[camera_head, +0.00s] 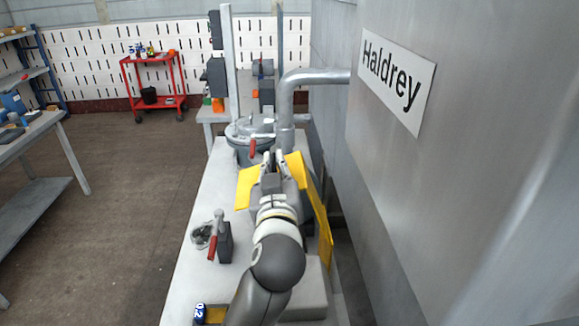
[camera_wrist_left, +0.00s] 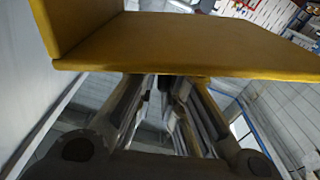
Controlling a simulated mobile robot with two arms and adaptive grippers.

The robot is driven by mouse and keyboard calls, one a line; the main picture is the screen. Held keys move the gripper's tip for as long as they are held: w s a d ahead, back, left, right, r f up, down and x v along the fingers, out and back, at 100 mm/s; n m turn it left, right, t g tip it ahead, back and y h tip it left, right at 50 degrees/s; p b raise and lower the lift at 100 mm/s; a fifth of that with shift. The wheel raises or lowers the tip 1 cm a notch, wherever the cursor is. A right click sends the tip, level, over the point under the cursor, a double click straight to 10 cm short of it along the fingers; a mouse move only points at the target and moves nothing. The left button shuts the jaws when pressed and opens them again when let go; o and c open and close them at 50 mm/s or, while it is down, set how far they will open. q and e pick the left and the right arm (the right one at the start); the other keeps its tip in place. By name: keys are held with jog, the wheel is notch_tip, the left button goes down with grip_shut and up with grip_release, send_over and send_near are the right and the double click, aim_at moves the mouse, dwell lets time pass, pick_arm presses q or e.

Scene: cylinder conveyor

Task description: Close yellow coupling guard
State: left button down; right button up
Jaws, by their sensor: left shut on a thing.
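The yellow coupling guard (camera_head: 246,186) shows on both sides of my left gripper, with yellow sheet also at the upper right. A long yellow panel (camera_head: 321,222) stands along the right side of the bench, partly hidden by my arm. My left gripper (camera_head: 274,160) is shut on the guard, over the middle of the bench. In the left wrist view, the folded yellow sheet (camera_wrist_left: 190,44) fills the upper part, right at the fingertips (camera_wrist_left: 165,82). The coupling and the exact grip contact are hidden. My right gripper is not in view.
A grey bench (camera_head: 190,272) carries a red-handled lever (camera_head: 213,243) and a blue can (camera_head: 200,313) at the left. A round flanged unit (camera_head: 250,130) and a bent pipe (camera_head: 286,95) stand behind the gripper. A large metal housing (camera_head: 480,170) closes off the right side.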

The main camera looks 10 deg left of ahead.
pick_arm(q)
jog(key=shift+a+f, duration=0.3)
jog(key=shift+a, duration=0.15)
jog(key=c, duration=1.6)
grip_release()
jog(key=shift+a, duration=0.1)
jog(key=shift+o, duration=0.2)
jog(key=shift+r, duration=0.1)
